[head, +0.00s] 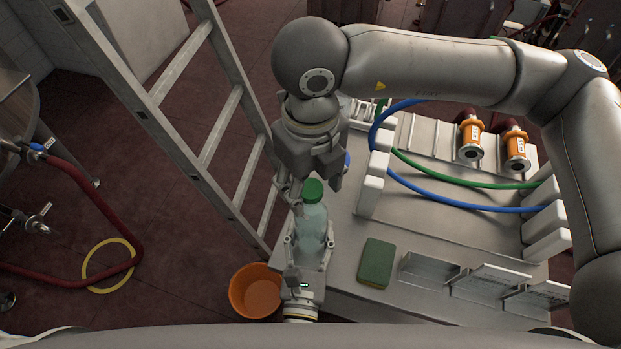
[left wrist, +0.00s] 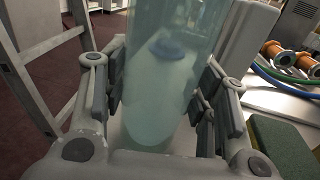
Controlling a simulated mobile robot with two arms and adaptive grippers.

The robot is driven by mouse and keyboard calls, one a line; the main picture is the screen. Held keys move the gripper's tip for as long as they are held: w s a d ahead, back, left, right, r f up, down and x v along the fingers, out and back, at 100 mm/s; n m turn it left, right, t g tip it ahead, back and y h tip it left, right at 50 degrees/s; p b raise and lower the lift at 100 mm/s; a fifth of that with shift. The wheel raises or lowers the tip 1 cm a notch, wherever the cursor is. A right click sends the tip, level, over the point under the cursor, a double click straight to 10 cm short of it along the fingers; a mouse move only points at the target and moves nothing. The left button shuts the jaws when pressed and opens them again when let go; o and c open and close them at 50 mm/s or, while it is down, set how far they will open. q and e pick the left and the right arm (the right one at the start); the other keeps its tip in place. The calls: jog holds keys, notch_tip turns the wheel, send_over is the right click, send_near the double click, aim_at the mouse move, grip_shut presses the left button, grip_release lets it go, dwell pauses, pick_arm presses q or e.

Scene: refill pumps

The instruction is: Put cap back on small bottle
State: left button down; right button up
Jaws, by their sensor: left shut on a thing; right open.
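The clear, pale green bottle (head: 311,228) stands roughly upright in my left gripper (head: 309,250), whose fingers are shut on its lower body. In the left wrist view the bottle (left wrist: 165,95) fills the space between the fingers; its top is out of frame. The green cap (head: 313,190) shows at the bottle's top in the head view. I cannot tell whether it is seated or just above the neck. My right gripper (head: 315,189) points down from above, open, with one finger on each side of the cap. It is not visibly touching the cap.
A grey work table (head: 345,275) carries a green sponge (head: 376,263), metal holders (head: 485,281), white blocks (head: 372,183), blue and green hoses, and orange fittings (head: 469,138). An orange bucket (head: 256,291) stands on the floor. A ladder (head: 215,125) rises at left. A blue-topped shape shows through the bottle.

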jog(key=shift+r, duration=2.25)
jog(key=shift+o, duration=0.3)
jog(key=n, duration=0.2)
jog(key=r+n, duration=0.1)
jog(key=n, duration=0.3)
jog(key=r+n, duration=0.1)
jog(key=n, duration=0.1)
jog(key=shift+n, duration=0.3)
jog(key=n, duration=0.2)
jog(key=r+n, duration=0.1)
jog(key=n, duration=0.4)
jog(key=shift+r, duration=0.25)
